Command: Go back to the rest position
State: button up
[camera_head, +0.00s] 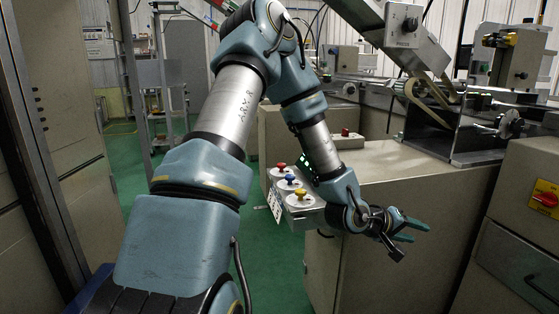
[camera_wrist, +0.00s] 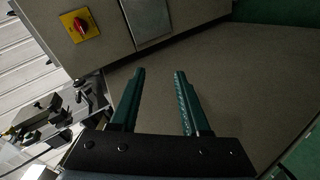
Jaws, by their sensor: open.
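My gripper (camera_head: 418,232) is at the right of the middle in the head view, at the end of my blue and grey arm. It is in front of the beige cabinet's side, below the level of its top. In the wrist view my gripper (camera_wrist: 158,75) shows two green fingers well apart, with nothing between them. It is open and empty. My arm reaches up and over, then down to the right. No object of the task shows apart from my own arm.
A beige cabinet (camera_head: 405,165) stands close by my gripper. A machine with a red switch (camera_head: 545,195) is at the right; this switch also shows in the wrist view (camera_wrist: 82,25). Green floor (camera_head: 180,160) lies open at the left.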

jog(key=w+a+f+m+y, duration=0.15)
jog(key=a+y, duration=0.25)
jog(key=a, duration=0.6)
jog(key=w+a+y, duration=0.3)
jog(key=a, duration=0.7)
jog(key=s+a+r+g+y, duration=0.1)
jog(key=s+a+r+y, duration=0.15)
jog(key=s+a, duration=0.45)
jog(key=s+a+r+g+y, duration=0.2)
jog(key=a+r, duration=0.2)
jog(key=a, duration=0.8)
notch_tip(320, 180, up, 20)
jog(key=p, duration=1.9)
jog(key=shift+s+f+n+p, duration=0.25)
jog(key=shift+n+p, duration=0.1)
jog(key=shift+n, duration=0.1)
jog(key=shift+d, duration=0.1)
